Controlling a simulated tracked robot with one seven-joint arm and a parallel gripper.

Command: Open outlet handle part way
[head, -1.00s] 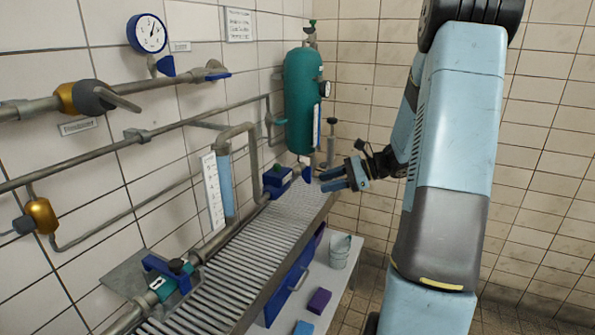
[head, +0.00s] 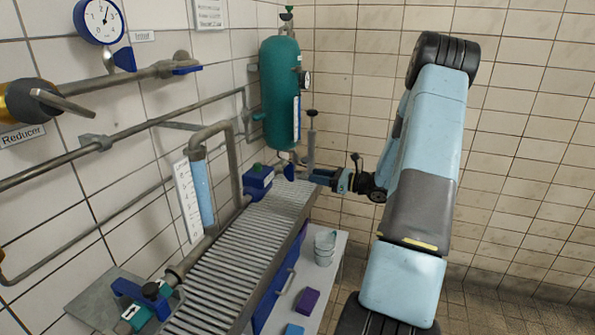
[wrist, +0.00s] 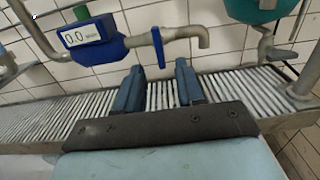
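The outlet handle is a blue lever (wrist: 158,47) on the short pipe with a downturned spout, upright across the pipe in the wrist view. In the head view the handle (head: 290,172) is small, just left of my gripper (head: 318,178). In the wrist view my gripper (wrist: 160,66) is open, its two blue fingers apart with nothing between them. The handle stands beyond and above the fingertips, roughly in line with the gap; I see no contact.
A blue meter box (wrist: 92,38) reading 0.0 sits left of the handle. The teal tank (head: 280,92) hangs behind. The ribbed grating (head: 235,250) runs below. A bucket (head: 325,245) stands on the low shelf. A gauge (head: 99,21) is on the left wall.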

